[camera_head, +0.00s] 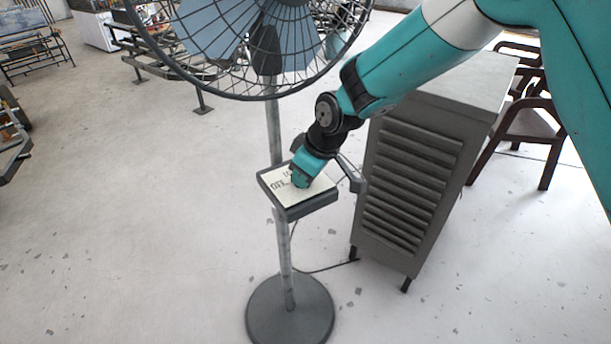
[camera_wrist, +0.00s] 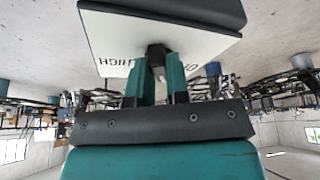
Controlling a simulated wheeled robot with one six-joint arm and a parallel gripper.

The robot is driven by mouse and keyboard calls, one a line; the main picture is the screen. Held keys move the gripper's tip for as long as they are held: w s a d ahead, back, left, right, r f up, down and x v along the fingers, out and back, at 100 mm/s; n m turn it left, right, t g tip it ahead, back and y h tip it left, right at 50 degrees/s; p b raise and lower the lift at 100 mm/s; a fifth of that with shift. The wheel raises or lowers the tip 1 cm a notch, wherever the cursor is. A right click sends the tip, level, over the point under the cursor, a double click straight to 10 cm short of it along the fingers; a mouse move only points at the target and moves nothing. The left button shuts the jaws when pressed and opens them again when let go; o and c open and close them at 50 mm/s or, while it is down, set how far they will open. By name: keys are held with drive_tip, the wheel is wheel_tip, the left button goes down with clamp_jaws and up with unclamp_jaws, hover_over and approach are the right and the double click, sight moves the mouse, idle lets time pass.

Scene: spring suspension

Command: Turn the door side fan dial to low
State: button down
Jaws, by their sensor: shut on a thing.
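The standing fan (camera_head: 270,35) has a control box (camera_head: 300,205) on its pole, with a pale, lettered face tilted upward. My gripper (camera_head: 303,180) is at that face, and its fingers cover the dial in the head view. In the wrist view, upside down, the fingers (camera_wrist: 160,80) are shut on the small black dial (camera_wrist: 156,52) in the middle of the pale panel (camera_wrist: 110,38). "HIGH" and part of another word show on the panel. I cannot tell which mark the dial points to.
A grey louvred cabinet (camera_head: 415,165) stands right of the fan, close to my arm. A brown chair (camera_head: 525,125) is behind it. The fan's wire cage (camera_head: 185,65) hangs above the box.

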drive_tip(key=m, duration=0.2)
drive_tip(key=m+t+h, duration=0.1)
drive_tip(key=m, duration=0.2)
drive_tip(key=shift+s+a, duration=0.2)
drive_tip(key=shift+m+h, duration=0.3)
drive_tip(key=c, duration=1.1)
unclamp_jaws()
drive_tip(key=b+v, duration=0.1)
drive_tip(key=v, duration=1.6)
drive_tip(key=shift+s, duration=0.45)
drive_tip(key=shift+r, duration=0.1)
